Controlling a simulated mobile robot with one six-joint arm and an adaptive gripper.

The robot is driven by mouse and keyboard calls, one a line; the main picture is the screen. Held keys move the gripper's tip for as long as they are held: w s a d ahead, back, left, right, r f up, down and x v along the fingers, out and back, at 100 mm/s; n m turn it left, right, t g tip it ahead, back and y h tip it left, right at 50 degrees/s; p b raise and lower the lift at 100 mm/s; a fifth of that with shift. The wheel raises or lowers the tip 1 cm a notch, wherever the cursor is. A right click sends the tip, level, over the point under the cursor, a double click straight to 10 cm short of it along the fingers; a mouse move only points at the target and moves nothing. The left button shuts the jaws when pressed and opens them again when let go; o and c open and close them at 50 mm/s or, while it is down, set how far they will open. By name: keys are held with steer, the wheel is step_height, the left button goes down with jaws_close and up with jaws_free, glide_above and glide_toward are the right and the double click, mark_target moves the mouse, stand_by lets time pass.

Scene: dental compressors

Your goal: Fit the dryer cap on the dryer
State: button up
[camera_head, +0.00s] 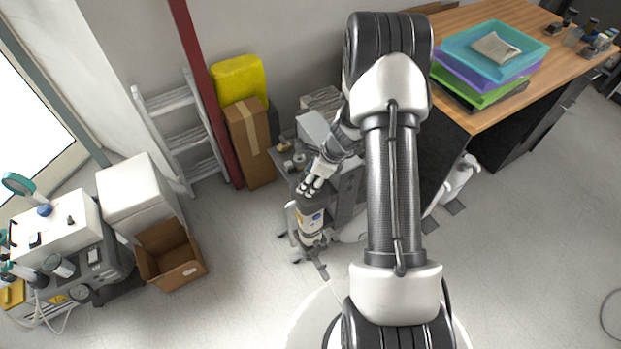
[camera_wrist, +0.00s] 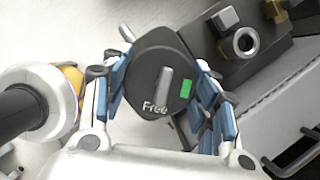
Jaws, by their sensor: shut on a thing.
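The dryer cap (camera_wrist: 160,78) is a dark round piece with a raised grey bar, the word "Free" and a green patch. In the wrist view it sits between the blue-padded fingers of my gripper (camera_wrist: 162,92), which is shut on it. In the head view my gripper (camera_head: 313,184) is over the upper end of an upright cylinder, seemingly the dryer (camera_head: 311,220), with a pale body and a coloured label. The fingers hide the join, so I cannot tell whether the cap touches the dryer.
A grey machine with a threaded metal fitting (camera_wrist: 246,41) is close on the right in the wrist view. A white-collared black cylinder (camera_wrist: 18,108) is close on the left. A wooden table (camera_head: 480,118) with stacked trays stands right; a cardboard box (camera_head: 172,262) lies left on open floor.

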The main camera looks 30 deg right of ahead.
steer(key=shift+f, duration=0.4)
steer(key=o, duration=1.2)
steer(key=shift+r, duration=0.1)
steer(key=v, duration=1.2)
